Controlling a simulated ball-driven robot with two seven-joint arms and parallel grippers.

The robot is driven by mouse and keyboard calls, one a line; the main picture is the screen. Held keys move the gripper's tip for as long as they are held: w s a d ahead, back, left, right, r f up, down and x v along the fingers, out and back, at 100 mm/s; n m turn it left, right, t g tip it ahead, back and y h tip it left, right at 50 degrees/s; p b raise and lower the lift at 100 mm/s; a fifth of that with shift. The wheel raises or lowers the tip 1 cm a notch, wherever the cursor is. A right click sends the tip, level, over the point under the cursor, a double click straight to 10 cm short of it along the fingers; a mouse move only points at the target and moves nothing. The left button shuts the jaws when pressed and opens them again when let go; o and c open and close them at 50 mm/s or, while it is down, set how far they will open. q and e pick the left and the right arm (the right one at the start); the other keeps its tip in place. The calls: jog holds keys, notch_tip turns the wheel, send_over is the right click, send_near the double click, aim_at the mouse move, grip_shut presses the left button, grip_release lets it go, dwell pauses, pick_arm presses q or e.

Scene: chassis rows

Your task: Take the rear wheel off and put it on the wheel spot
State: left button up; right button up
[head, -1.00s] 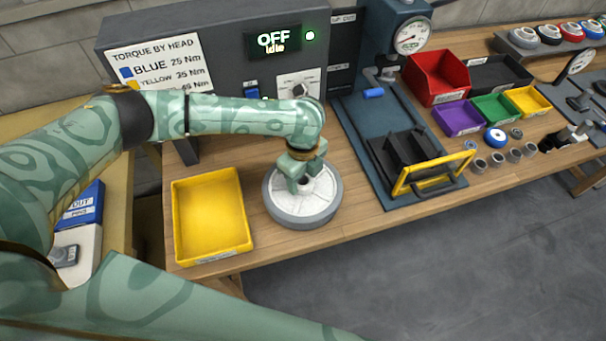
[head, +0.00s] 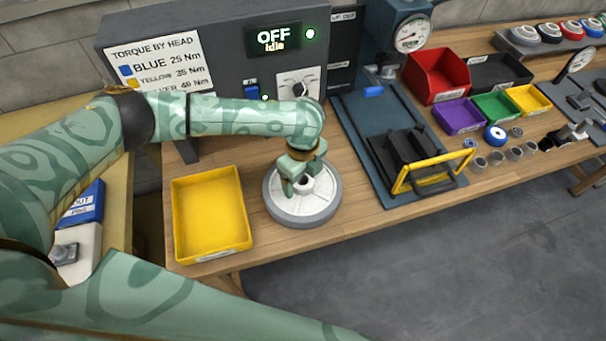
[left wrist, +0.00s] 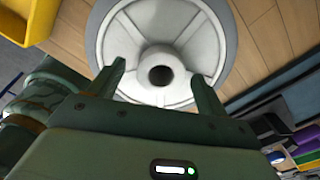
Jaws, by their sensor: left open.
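A wheel with a grey tyre and a pale hub (head: 322,207) lies flat on the wooden bench, right of the yellow tray. It also shows in the left wrist view (left wrist: 190,38), with a dark hole at its centre. My left gripper (head: 295,187) is above the hub, pointing down. In the left wrist view its two fingers (left wrist: 158,78) are apart on either side of the raised hub centre, with nothing gripped. Whether the fingertips touch the wheel I cannot tell. My right gripper does not show in either view. No chassis is recognisable, and no wheel spot is identifiable.
The empty yellow tray (head: 205,250) stands left of the wheel. A grey control box (head: 235,50) reading OFF is behind. A blue press (head: 395,45) and a yellow-handled fixture (head: 425,170) are to the right, with coloured bins (head: 460,115) beyond. The bench's front edge is close.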

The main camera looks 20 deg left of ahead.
pick_arm(q)
notch_tip(320, 180, up, 16)
jog(key=p, duration=0.5)
jog(key=shift+r, duration=0.25)
